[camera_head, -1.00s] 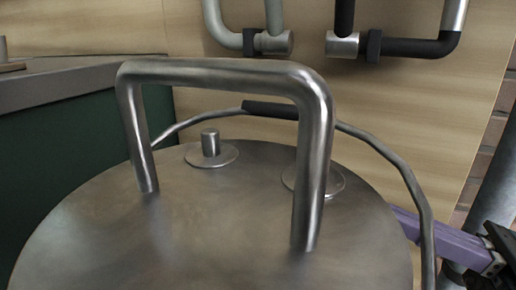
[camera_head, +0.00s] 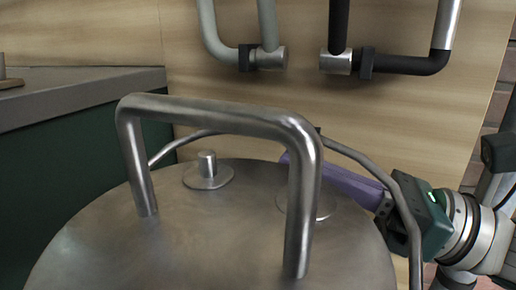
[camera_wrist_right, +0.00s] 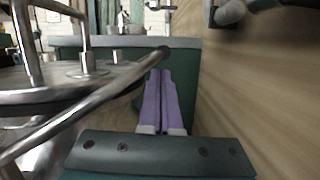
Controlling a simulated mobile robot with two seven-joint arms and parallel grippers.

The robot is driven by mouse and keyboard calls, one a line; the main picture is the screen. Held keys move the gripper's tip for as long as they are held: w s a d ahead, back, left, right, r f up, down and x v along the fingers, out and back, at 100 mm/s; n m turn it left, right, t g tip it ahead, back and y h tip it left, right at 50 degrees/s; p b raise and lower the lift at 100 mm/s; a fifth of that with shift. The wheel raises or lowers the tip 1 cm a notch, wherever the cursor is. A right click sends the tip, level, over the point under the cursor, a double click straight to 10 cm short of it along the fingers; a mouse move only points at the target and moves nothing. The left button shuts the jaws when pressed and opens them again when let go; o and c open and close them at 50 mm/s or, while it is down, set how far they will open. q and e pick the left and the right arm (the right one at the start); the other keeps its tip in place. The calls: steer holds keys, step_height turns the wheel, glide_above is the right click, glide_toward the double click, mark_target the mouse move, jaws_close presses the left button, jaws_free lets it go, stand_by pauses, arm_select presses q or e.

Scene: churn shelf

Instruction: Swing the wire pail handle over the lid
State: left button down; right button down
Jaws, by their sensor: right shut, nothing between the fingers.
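The wire pail handle (camera_head: 372,163) is a thin grey arc standing up around the far side of the round metal lid (camera_head: 110,245). Its top is partly hidden by the thick fixed lid bar (camera_head: 210,108). In the right wrist view the wire (camera_wrist_right: 95,100) runs diagonally left of my fingers. My right gripper (camera_head: 287,160) has its purple fingers shut and empty, behind the wire's right side and pointing left along the far side of the lid. The fingers (camera_wrist_right: 160,72) also show together in the wrist view. I cannot tell whether they touch the wire. My left gripper is out of view.
Two pipe fittings, one grey-green (camera_head: 268,58) and one black (camera_head: 405,64), hang on the wooden panel (camera_head: 440,120) behind the pail. A dark green counter with a grey top (camera_head: 85,90) stands at the left. A small metal peg (camera_head: 207,168) rises from the lid.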

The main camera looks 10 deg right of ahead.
steer(key=shift+r, duration=0.35)
steer(key=shift+s+a+r+n+g, duration=0.15)
steer(key=shift+r+n+g, duration=0.2)
steer(key=shift+n, duration=0.65)
steer(key=s+r+n+g, duration=0.1)
steer(key=n, duration=0.2)
steer(key=s+a+r+n+y+b, duration=0.1)
steer(key=r+n, duration=0.1)
steer(key=n, duration=0.1)
steer(key=s+a+r+n+g+b, duration=0.1)
steer(key=r+n, duration=0.1)
steer(key=shift+s+a+r+n+g, duration=0.15)
steer(key=shift+s+n+g, duration=0.1)
steer(key=shift+n+g, duration=0.15)
steer(key=shift+s+a+r+n+g+b, duration=0.2)
steer(key=shift+s+a+r+n+b, duration=0.1)
steer(key=shift+s+n+b, duration=0.25)
steer(key=shift+s+a+r+n+g+b, duration=0.2)
steer(key=shift+s+r+n+b, duration=0.1)
steer(key=shift+n, duration=0.35)
steer(key=shift+s+a+r+n+g+b, duration=0.2)
steer(key=shift+s+a+n+b, duration=0.1)
steer(key=shift+s+n, duration=0.2)
steer(key=shift+s+a+r+n+g+b, duration=0.1)
steer(key=shift+s+a+r+n+b, duration=0.1)
steer(key=shift+s+a+n+b, duration=0.3)
steer(key=shift+w+d, duration=0.15)
